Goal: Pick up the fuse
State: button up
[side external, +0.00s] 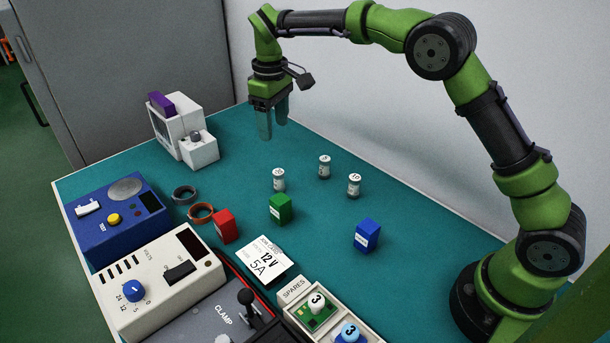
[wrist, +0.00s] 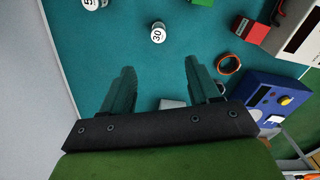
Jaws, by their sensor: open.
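Three small white cylindrical fuses stand upright on the teal bench, one at the left (side external: 278,180), one at the back (side external: 324,167) and one at the right (side external: 354,185). Their top numbers are too small to read surely in the side view. In the wrist view, a fuse marked 30 (wrist: 158,34) stands beyond my fingertips, and another fuse (wrist: 93,4) is cut by the top edge. My gripper (side external: 272,121) is high above the bench, behind the fuses and apart from them. Its fingers, also in the wrist view (wrist: 160,68), are open and empty.
A card (side external: 262,260) reads 12 V 5A. Green (side external: 280,208), red (side external: 224,226) and blue (side external: 367,236) blocks stand near the fuses. A white machine (side external: 197,150), two rings (side external: 201,213), a blue box (side external: 118,224), a voltage unit (side external: 160,285) and a spares tray (side external: 294,290) surround them.

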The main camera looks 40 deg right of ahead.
aim_at(277, 172)
notch_tip(277, 172, down, 12)
jog(key=shift+s+r, duration=0.1)
jog(key=shift+r, duration=0.15)
jog(key=shift+d+f, duration=0.2)
jog(key=shift+f, duration=2.55)
jog(key=c, duration=1.1)
grip_shut()
jog(key=shift+r, duration=0.1)
